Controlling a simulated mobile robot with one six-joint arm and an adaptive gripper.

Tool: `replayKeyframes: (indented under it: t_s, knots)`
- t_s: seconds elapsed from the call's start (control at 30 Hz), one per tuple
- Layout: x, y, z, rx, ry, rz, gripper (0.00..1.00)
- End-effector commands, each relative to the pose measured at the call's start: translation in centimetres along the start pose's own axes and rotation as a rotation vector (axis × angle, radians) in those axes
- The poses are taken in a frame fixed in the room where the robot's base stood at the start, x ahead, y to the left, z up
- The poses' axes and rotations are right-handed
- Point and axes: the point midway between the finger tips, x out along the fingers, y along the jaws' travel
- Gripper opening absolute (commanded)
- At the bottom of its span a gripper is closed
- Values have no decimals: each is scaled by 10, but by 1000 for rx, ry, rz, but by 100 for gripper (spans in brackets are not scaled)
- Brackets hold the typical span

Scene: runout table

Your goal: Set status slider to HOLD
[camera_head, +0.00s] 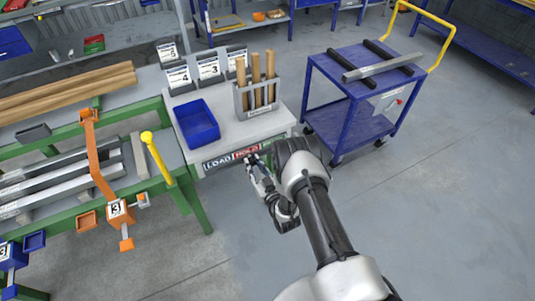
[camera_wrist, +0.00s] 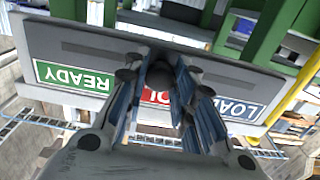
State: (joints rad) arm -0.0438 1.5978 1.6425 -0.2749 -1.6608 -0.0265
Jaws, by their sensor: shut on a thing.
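The status slider panel (camera_head: 232,157) is on the front edge of the white-topped table. In the head view it shows a blue LOAD field and a red HOLD field; my arm covers the rest. In the wrist view the panel (camera_wrist: 240,75) appears upside down, with green READY at left, red HOLD in the middle and blue LOAD at right. My gripper (camera_head: 253,162) is at the panel's front. In the wrist view my gripper (camera_wrist: 160,88) is shut on a dark round knob (camera_wrist: 160,72) in front of the HOLD field, which the fingers partly hide.
On the table stand a blue bin (camera_head: 197,124), a grey holder with wooden handles (camera_head: 256,98) and numbered cards (camera_head: 209,69). A blue cart (camera_head: 350,95) is at the right. A green-framed bench (camera_head: 190,208) with a yellow post (camera_head: 156,157) is at the left. The front floor is clear.

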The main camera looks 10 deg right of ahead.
Motion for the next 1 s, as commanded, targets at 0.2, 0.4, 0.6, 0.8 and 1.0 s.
replayKeyframes:
  t_s: [0.2,0.4,0.6,0.8,1.0]
  knots:
    - [-2,-9,-2,0,6,4,0]
    - [-2,-9,-2,1,6,4,0]
    - [-2,-9,-1,1,5,4,37]
    - [-1,-9,-2,0,5,4,45]
    - [-1,-9,-2,0,5,3,45]
